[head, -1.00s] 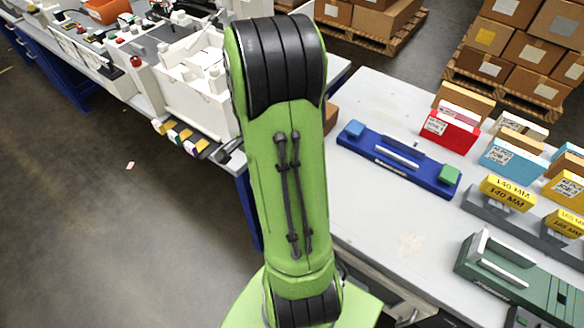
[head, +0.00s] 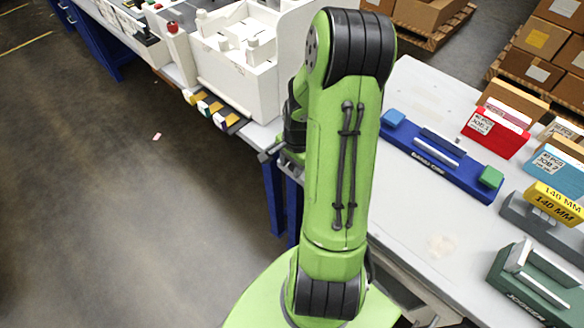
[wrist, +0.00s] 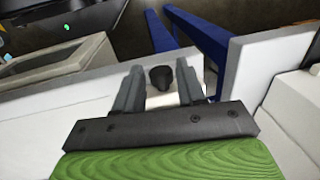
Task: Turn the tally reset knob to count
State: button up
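In the wrist view my gripper (wrist: 158,72) is open, its two grey fingers apart. A small black knob-like part (wrist: 161,78) shows between the fingers, against a pale surface, with a narrow gap on each side. I cannot tell its depth, or read any label or mark that shows it is the tally reset knob. In the head view my gripper (head: 272,152) is partly hidden behind my green arm, low at the front of the white machine (head: 240,85).
A red button (head: 172,28) sits farther back. On the right, a grey table (head: 405,210) carries a blue fixture (head: 440,165) and colored job blocks (head: 495,133). Open floor (head: 120,210) lies at left.

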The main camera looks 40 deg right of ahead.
jog(key=shift+f, duration=0.3)
jog(key=shift+c, duration=0.4)
grip_shut()
jog(key=shift+w+r+g+p, duration=0.1)
jog(key=shift+r+g+p, duration=0.15)
jog(key=shift+p, duration=0.35)
jog(key=shift+w+f+g, duration=0.1)
jog(key=shift+f+g, duration=0.1)
jog(key=shift+g, duration=0.25)
jog(key=shift+o, duration=0.4)
grip_release()
